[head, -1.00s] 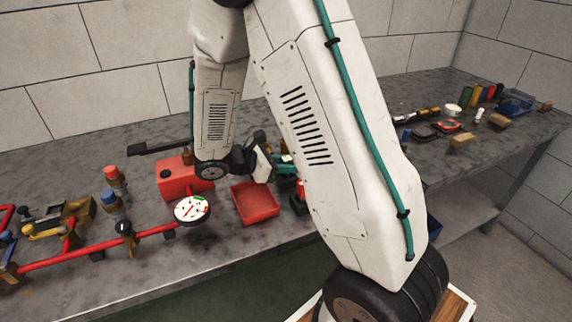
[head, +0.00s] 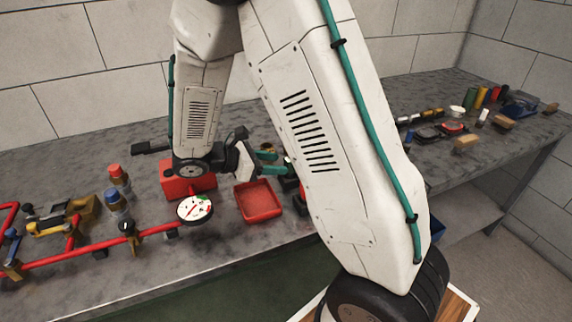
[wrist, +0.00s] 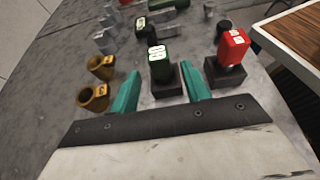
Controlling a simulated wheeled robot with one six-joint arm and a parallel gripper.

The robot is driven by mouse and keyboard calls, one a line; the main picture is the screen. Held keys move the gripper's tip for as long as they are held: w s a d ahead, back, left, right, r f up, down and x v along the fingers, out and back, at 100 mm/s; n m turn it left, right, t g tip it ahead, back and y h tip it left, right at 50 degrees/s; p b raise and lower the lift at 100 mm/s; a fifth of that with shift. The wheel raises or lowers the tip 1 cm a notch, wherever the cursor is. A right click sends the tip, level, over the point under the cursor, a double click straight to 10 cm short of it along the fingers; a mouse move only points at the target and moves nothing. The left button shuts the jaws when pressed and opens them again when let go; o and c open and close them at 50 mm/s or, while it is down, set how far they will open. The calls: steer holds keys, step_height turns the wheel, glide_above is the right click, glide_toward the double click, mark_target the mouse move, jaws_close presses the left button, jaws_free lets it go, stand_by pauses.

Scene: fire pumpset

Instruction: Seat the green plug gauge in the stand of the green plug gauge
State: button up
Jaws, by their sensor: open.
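The green plug gauge (wrist: 159,64), with a white-marked label, stands upright at a dark block-shaped stand (wrist: 168,82) in the wrist view. Its lower end is hidden, so I cannot tell how deep it sits. My gripper (wrist: 160,72) is open, its two teal fingers apart on the left and right of the gauge, with a visible gap on each side. In the head view my gripper (head: 272,163) shows beyond the red tray, and my arm hides the green gauge there.
A red gauge (wrist: 232,47) in a dark stand is close on the right. In the head view, a red tray (head: 257,214) and a dial gauge (head: 195,209) are nearby.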

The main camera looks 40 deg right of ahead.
steer(key=v, duration=0.7)
steer(key=s+a+r+m+t+y, duration=0.1)
steer(key=s+r+m+y, duration=0.3)
steer(key=s, duration=0.3)
steer(key=s+a+r+m+t+y, duration=0.1)
steer(key=s+r+m+t+y, duration=0.1)
steer(key=s+r+m+y, duration=0.2)
steer(key=s+a+r+m+t+y, duration=0.1)
steer(key=s+r+m+y, duration=0.3)
steer(key=s, duration=0.7)
steer(key=m+t, duration=0.1)
steer(key=m, duration=0.1)
steer(key=shift+s+a+r+m+y, duration=0.15)
steer(key=shift+s+a+m+y, duration=0.15)
steer(key=shift+a+m+y, duration=0.1)
steer(key=shift+d, duration=0.1)
